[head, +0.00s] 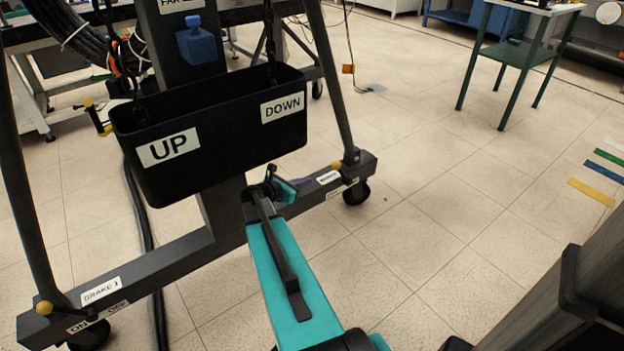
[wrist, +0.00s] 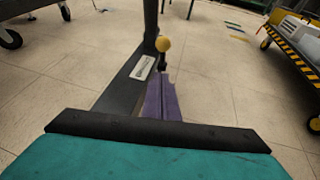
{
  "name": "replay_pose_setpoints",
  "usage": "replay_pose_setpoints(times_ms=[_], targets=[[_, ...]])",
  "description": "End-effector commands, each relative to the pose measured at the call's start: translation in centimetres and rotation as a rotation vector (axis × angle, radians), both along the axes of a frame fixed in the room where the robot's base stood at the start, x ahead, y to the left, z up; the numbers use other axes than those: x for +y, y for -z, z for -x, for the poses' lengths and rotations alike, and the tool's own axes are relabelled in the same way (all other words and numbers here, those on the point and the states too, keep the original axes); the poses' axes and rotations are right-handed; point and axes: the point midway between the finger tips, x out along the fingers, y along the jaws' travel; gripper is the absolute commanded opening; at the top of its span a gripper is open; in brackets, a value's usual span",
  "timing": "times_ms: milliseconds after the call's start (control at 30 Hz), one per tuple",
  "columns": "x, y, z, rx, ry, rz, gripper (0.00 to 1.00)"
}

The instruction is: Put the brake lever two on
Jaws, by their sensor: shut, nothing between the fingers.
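Brake lever two has a yellow knob (head: 337,165) on the far right end of the black base frame, above a caster. In the wrist view the yellow knob (wrist: 163,44) stands on a short dark stem just beyond my fingertips. A white label (head: 327,178) sits next to it, too small to read. My gripper (head: 306,182) is shut and empty, its purple fingers short of the knob and left of it in the head view. In the wrist view my gripper (wrist: 163,78) shows its fingers together, pointing at the stem. Whether they touch it, I cannot tell.
A black bin marked UP and DOWN (head: 215,130) hangs over the frame, above and left of my gripper. Brake 1's knob (head: 44,307) is at the near left. A green table (head: 520,55) stands far right.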

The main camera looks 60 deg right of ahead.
Motion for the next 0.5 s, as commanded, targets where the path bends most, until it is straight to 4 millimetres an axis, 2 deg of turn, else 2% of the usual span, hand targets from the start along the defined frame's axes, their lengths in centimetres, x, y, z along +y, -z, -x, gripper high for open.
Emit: replay_pose_setpoints(times_ms=[267,500], targets=[[-2.7,1.3,0.3,0.000,0.002,0.000,0.00],[-5.9,2.5,0.7,-0.001,0.004,0.000,0.00]])
